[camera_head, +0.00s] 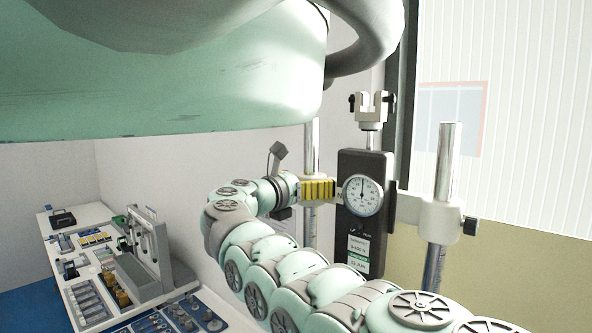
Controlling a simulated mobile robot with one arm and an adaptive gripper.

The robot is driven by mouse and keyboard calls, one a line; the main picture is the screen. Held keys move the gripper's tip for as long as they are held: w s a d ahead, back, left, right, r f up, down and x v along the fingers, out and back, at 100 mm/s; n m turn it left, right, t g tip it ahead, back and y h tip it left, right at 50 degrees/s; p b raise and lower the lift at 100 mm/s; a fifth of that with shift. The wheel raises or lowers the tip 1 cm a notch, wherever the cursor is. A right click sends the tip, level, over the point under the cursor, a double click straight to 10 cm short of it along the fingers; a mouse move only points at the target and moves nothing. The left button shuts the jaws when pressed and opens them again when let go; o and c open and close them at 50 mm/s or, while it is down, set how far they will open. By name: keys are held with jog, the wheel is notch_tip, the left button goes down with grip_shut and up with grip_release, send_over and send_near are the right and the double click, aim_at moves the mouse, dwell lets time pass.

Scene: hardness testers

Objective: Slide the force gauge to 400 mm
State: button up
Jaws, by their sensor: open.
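The force gauge (349,222) is a black upright box with a round white dial (362,195) and a label, its needle pointing nearly straight up. A forked metal clamp (372,108) is above it. It is between a left post (311,150) and a right post (447,160), with a white clamp collar (440,220) on the right one. Scale marks show low on the right post, too small to read. A yellow ribbed block (318,189) is left of the gauge. My gripper (292,188) is open beside this block; whether they touch is unclear. My arm hides the stand's lower part.
A black knob (470,227) sticks out right of the collar. A white bench (58,262) with trays, small parts and a grey press-like device (150,245) is at lower left. A large pale green machine body (170,95) overhangs the top left.

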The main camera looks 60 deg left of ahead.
jog(key=c, duration=1.3)
jog(key=shift+o, duration=0.2)
jog(key=shift+b, duration=0.5)
jog(key=shift+r+b, duration=0.55)
jog(key=shift+b, duration=0.6)
jog(key=shift+r+b, duration=0.6)
jog(key=shift+r, duration=0.25)
jog(key=o, duration=1.3)
jog(key=shift+f, duration=0.1)
jog(key=v, duration=1.2)
jog(key=shift+c, duration=0.4)
